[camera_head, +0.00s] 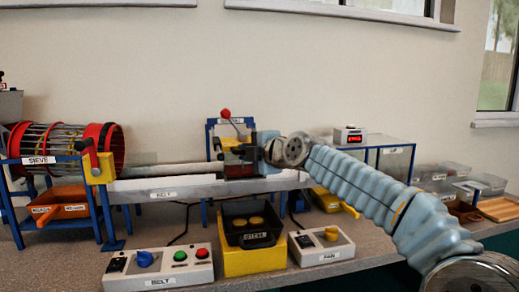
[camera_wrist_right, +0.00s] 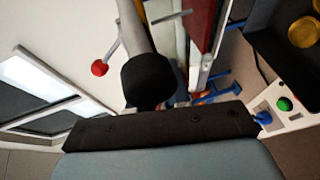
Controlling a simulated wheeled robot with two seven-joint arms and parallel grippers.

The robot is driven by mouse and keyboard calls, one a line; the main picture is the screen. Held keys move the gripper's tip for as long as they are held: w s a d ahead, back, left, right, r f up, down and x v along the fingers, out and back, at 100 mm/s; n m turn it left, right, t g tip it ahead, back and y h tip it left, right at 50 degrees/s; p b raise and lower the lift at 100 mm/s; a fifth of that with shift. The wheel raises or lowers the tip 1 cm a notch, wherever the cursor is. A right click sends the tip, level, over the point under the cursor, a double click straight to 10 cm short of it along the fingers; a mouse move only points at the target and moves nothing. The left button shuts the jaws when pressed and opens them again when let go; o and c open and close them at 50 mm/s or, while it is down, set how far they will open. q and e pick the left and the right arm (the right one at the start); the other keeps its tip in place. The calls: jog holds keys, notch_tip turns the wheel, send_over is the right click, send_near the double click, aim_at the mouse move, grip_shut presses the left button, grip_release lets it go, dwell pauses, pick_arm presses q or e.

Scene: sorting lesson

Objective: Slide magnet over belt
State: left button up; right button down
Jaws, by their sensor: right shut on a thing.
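The magnet unit (camera_head: 238,168) sits at the right part of the long belt (camera_head: 165,186), under a blue frame. My right gripper (camera_head: 256,150) is at this unit, with its arm coming in from the right. In the right wrist view a black cylindrical grip (camera_wrist_right: 150,82) on a grey bar sits right at my gripper, which is shut on it. The fingertips are hard to make out there. A lever with a red knob (camera_head: 225,114) stands beside the gripper; the knob also shows in the wrist view (camera_wrist_right: 99,68). My left gripper is not in view.
A red drum sieve (camera_head: 65,147) stands left of the belt. In front are a button panel (camera_head: 158,268), a yellow bin (camera_head: 252,262) with a black tray, and a fan box (camera_head: 322,247). Clear containers (camera_head: 450,172) stand at the right.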

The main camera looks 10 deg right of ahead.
jog(key=shift+w, duration=0.5)
jog(key=c, duration=1.2)
grip_release()
jog(key=shift+o, duration=0.2)
jog(key=b+v, duration=0.3)
jog(key=v, duration=1)
jog(key=shift+s+d, duration=0.15)
jog(key=shift+s, duration=0.25)
